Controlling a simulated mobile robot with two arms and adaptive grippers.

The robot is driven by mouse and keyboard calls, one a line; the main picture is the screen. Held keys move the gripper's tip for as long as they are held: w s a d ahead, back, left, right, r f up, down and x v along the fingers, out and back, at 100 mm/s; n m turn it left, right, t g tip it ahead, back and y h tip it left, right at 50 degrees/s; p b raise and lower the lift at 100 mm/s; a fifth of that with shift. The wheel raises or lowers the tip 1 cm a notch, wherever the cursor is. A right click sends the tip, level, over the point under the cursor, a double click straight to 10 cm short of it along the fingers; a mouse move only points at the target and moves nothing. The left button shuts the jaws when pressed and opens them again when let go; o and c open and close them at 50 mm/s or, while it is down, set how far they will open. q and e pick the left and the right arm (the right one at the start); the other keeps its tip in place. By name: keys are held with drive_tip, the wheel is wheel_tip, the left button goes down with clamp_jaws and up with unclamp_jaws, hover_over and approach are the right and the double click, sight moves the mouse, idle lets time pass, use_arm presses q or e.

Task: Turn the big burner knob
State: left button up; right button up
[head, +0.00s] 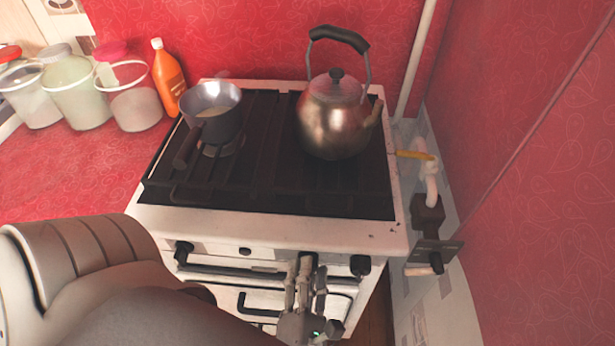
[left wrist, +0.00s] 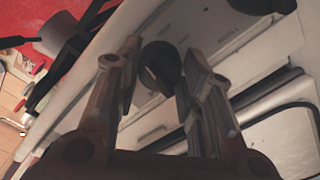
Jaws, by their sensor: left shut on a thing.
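The stove (head: 270,228) is white with a row of dark knobs along its front panel. My left gripper (head: 306,268) is at the front panel, right of the middle, with its fingers on either side of a dark burner knob (left wrist: 160,66). In the left wrist view this knob is round and black and sits between the two fingers. My left gripper is shut on it. In the head view the fingers mostly hide it. Other knobs show at the right end (head: 360,265) and the left end (head: 184,251). My right gripper is not in view.
A metal kettle (head: 335,120) stands on the right of the grate, and a saucepan (head: 212,112) on the left. An oven handle (head: 245,274) runs below the knobs. A pipe with a valve (head: 428,210) is right of the stove. Jars and an orange bottle (head: 168,78) stand left.

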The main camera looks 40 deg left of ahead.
use_arm(q)
drive_tip(key=shift+n, duration=0.3)
idle(0.4)
drive_tip(key=o, duration=1)
wheel_tip(320, 180, up, 10)
drive_tip(key=shift+r, duration=0.1)
